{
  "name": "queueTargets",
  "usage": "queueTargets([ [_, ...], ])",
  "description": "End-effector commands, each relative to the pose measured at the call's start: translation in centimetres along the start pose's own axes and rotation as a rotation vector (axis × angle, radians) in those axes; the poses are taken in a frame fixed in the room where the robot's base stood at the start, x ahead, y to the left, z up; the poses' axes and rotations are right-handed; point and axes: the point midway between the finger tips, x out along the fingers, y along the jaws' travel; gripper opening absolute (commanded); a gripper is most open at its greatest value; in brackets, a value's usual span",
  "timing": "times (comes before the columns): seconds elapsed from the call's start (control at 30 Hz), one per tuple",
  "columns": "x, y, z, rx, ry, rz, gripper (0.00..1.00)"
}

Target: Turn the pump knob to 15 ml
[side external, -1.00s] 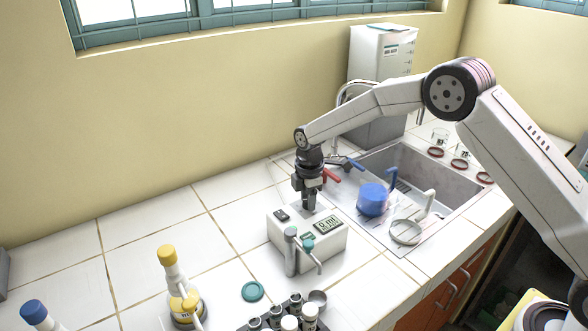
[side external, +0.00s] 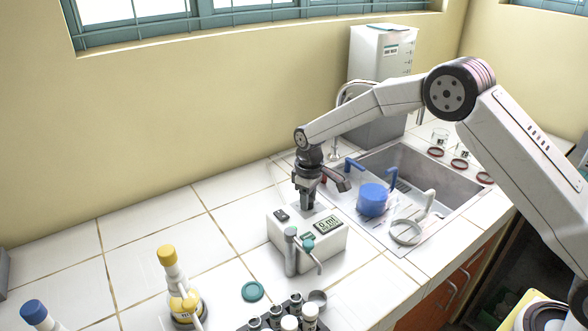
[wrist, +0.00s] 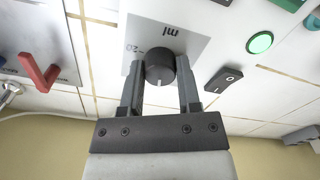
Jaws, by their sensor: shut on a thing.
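The white pump box (side external: 290,232) stands on the tiled counter, with a small display (side external: 327,226) that appears to read 0 ml. My gripper (side external: 308,203) points down onto the back of its top, hiding the knob in the side view. In the wrist view, the round dark knob (wrist: 160,67) sits between the two fingers of my gripper (wrist: 160,85), which are shut on it. Its pale pointer line is on the side toward my gripper's palm. The grey dial plate (wrist: 150,38) shows "ml" and "20" upside down; other marks are hidden.
A green lit button (wrist: 260,42) and a black rocker switch (wrist: 224,79) are near the knob. Bottles (side external: 170,270) stand front left.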

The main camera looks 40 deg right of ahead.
Motion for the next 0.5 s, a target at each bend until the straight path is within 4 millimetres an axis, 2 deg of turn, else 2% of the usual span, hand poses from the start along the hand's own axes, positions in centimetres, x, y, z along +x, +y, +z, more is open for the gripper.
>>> queueTargets([
  [0.5, -0.15, 0.02, -0.06, 0.491, 0.002, 0.0, 0.0],
])
